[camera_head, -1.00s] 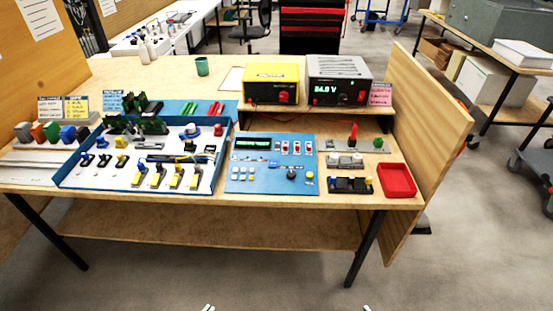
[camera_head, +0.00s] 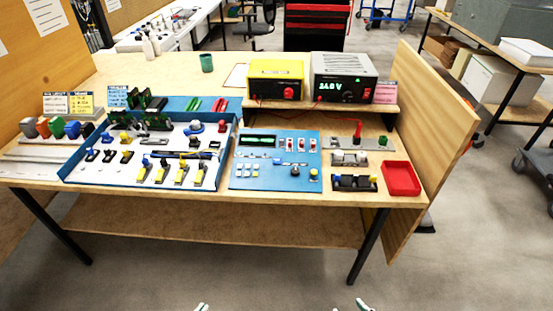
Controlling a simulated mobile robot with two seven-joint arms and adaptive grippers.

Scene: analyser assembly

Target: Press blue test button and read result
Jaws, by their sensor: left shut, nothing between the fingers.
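The blue analyser panel (camera_head: 275,182) lies on the workbench. It has a dark display (camera_head: 257,141) with green text too small to read, red-and-white switches (camera_head: 300,145), a group of small pale buttons (camera_head: 247,170), a dark knob (camera_head: 295,171) and a yellow button (camera_head: 314,173). I cannot tell which control is the blue test button. Only the tip of my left gripper (camera_head: 202,306) shows at the bottom edge; it is shut and empty, well short of the bench. The tip of my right gripper (camera_head: 364,305) also shows there, its opening unclear.
A blue-edged parts tray (camera_head: 229,150) lies left of the panel. A red bin (camera_head: 401,178) and small fixtures (camera_head: 354,183) are at right. The floor in front is clear.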

